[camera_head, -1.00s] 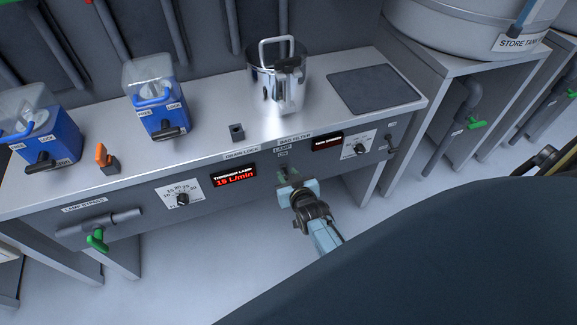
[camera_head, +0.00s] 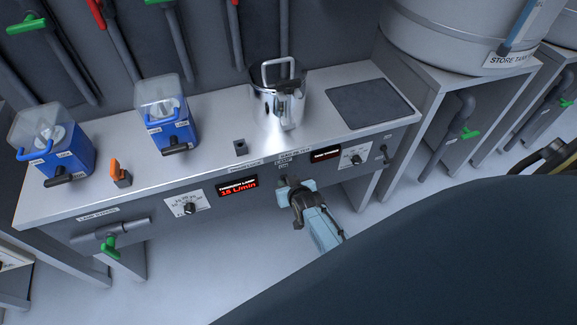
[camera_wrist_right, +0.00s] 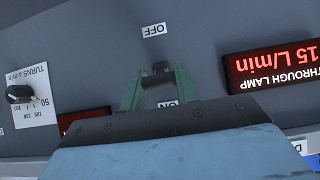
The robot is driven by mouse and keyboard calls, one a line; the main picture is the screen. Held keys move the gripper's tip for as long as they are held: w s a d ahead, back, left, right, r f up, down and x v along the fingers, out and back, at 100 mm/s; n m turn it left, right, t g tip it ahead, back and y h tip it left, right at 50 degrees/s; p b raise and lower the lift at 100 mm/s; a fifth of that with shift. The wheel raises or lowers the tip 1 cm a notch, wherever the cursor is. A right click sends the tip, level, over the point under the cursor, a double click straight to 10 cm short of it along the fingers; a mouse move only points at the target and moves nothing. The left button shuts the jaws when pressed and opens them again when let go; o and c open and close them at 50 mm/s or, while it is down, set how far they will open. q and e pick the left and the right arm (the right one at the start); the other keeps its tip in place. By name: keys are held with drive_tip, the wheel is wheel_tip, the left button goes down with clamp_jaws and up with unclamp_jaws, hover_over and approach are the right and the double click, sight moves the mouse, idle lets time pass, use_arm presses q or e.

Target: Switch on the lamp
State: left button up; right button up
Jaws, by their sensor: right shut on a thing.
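The lamp switch (camera_wrist_right: 160,70) is a small dark lever on the grey front panel, seen in the right wrist view between my fingertips. An OFF label (camera_wrist_right: 155,30) and an ON label (camera_wrist_right: 168,104) lie on either side of it, upside down in that view. My right gripper (camera_wrist_right: 157,86) is shut on the lever. In the head view my right gripper (camera_head: 291,183) is at the panel just below the ON label (camera_head: 284,165) and hides the lever. Which way the lever is thrown I cannot tell. My left gripper is not in view.
A red display (camera_head: 237,186) reads 15 L/min through the lamp. A dial (camera_head: 189,208) and a green-handled bypass valve (camera_head: 110,246) are to its left. On the bench stand blue units (camera_head: 167,122), an orange-handled part (camera_head: 117,172) and a steel pot (camera_head: 280,98).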

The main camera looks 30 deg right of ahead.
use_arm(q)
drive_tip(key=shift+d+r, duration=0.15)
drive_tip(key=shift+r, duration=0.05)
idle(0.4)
use_arm(e)
drive_tip(key=o, duration=1)
drive_tip(key=shift+r, duration=0.1)
drive_tip(key=shift+s+r+p, duration=0.15)
drive_tip(key=shift+s+p, duration=0.05)
drive_tip(key=shift+p, duration=0.1)
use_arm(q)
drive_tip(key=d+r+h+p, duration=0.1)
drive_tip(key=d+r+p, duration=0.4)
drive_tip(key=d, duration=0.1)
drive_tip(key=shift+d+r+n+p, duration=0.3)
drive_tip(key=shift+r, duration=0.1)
use_arm(e)
drive_tip(key=v, duration=1.2)
drive_tip(key=shift+s+r, duration=0.25)
drive_tip(key=shift+s, duration=0.1)
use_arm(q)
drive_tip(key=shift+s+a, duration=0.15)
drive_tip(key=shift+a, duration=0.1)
